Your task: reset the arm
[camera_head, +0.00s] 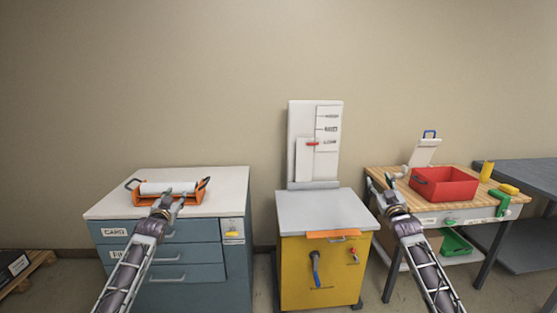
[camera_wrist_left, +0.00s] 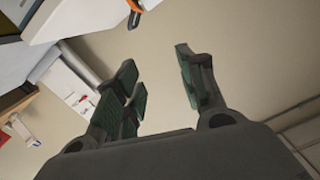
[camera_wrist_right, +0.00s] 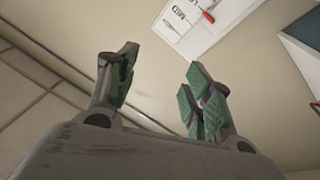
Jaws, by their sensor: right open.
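My left gripper (camera_head: 176,194) is in front of the orange-framed roller unit on the blue cabinet. In the left wrist view its fingers (camera_wrist_left: 165,90) are spread apart with nothing between them. My right gripper (camera_head: 382,187) is at the left end of the wooden-topped table, left of the red bin. In the right wrist view its fingers (camera_wrist_right: 155,90) are apart and empty. Both arms reach forward from the lower edge of the head view. Neither gripper visibly holds anything.
The roller unit (camera_head: 170,190) sits on the blue drawer cabinet (camera_head: 220,178). A yellow cabinet (camera_head: 295,270) with a grey top and upright gauge board (camera_head: 301,120) stands between the arms. A red bin (camera_head: 444,187) stands on the wooden table (camera_head: 385,173). A dark table (camera_head: 535,175) is at far right.

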